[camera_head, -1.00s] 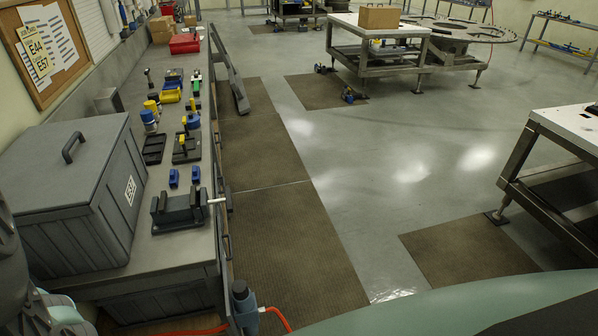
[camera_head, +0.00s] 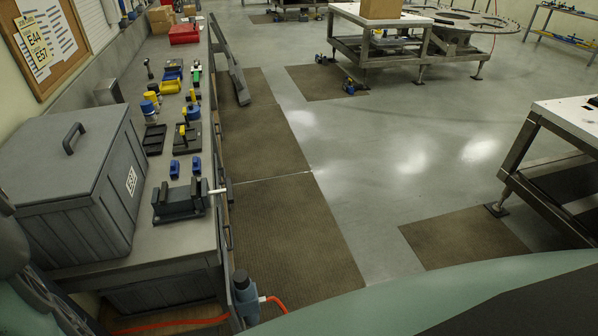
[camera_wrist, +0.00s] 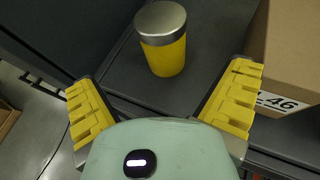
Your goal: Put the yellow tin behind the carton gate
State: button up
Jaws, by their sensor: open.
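The yellow tin (camera_wrist: 165,55) stands upright in the wrist view, with a silver lid and a yellow body, on a dark grey surface. My gripper (camera_wrist: 165,92) is open, its yellow-padded fingers spread wide to the left and right. The tin is beyond and between the fingers, with neither touching it. A brown carton (camera_wrist: 285,50) with a white label ending in "46" stands close to the right finger; whether it is part of the carton gate I cannot tell. My gripper is outside the head view, and I cannot pick out the tin there.
In the head view a long workbench (camera_head: 150,238) holds a grey lidded box (camera_head: 70,165), a dark vise (camera_head: 180,203) and several tools. A far table carries a carton (camera_head: 381,8). A white-topped table (camera_head: 570,115) stands at right. The middle floor is clear.

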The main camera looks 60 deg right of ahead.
jog(key=shift+p+x, duration=0.65)
jog(key=shift+x, duration=1)
jog(key=shift+w+a+p, duration=0.15)
jog(key=shift+a+p, duration=0.2)
jog(key=shift+p, duration=0.1)
jog(key=shift+w+p+x, duration=0.2)
jog(key=shift+p+x, duration=0.8)
jog(key=shift+x, duration=0.2)
jog(key=shift+p+x, duration=0.3)
jog(key=shift+x, duration=0.75)
jog(key=shift+f, duration=0.15)
jog(key=shift+c, duration=0.2)
jog(key=shift+d, duration=0.1)
jog(key=c, duration=1.4)
